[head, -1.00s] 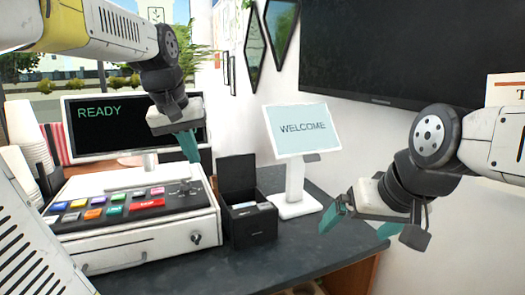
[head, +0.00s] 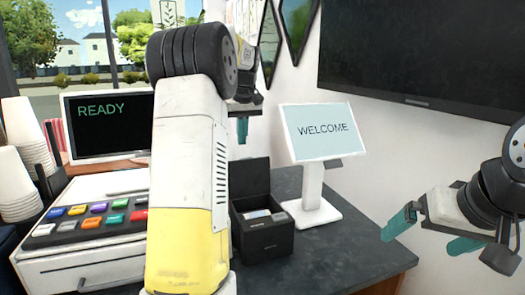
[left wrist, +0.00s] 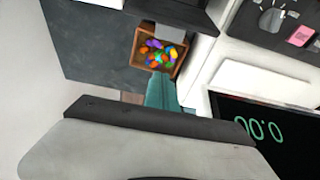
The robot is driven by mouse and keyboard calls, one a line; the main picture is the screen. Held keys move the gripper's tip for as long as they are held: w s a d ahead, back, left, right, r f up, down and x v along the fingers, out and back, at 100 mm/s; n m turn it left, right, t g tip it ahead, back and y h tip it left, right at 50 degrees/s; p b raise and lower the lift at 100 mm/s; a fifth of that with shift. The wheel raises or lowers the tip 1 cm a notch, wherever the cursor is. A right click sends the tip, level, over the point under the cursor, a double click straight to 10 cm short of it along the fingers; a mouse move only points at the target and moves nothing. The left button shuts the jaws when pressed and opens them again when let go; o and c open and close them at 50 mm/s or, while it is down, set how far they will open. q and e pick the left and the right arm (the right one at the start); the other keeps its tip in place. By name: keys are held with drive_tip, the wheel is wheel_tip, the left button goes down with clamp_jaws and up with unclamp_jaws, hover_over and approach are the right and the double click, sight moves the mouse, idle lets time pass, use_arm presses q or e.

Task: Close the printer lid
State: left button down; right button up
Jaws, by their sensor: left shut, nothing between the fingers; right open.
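The black printer (head: 262,236) stands on the dark counter between the register and the welcome screen. Its lid (head: 250,180) stands open and upright at the back, and something pale shows inside the box. My left gripper (head: 242,130) appears above the lid in the head view, pointing down, its fingers shut and empty. In the left wrist view its teal fingers (left wrist: 163,92) show close to a dark piece (left wrist: 172,14), which I cannot surely tell is the lid. My right gripper (head: 430,228) is open and empty at the right, apart from the printer.
The welcome screen (head: 322,132) stands right of the printer. The register (head: 85,225) is at left, partly hidden by my left arm. Paper cups (head: 22,140) stand far left. In the left wrist view a wooden box of colourful pieces (left wrist: 157,52) sits near the fingers.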

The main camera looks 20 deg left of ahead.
use_arm(q)
drive_tip(key=f, duration=0.1)
drive_tip(key=s+d+f, duration=0.1)
drive_tip(key=s+f, duration=0.1)
drive_tip(key=shift+s+d+f, duration=0.25)
drive_tip(key=shift+d+f, duration=0.05)
drive_tip(key=shift+d, duration=0.1)
drive_tip(key=shift+s+d, duration=0.1)
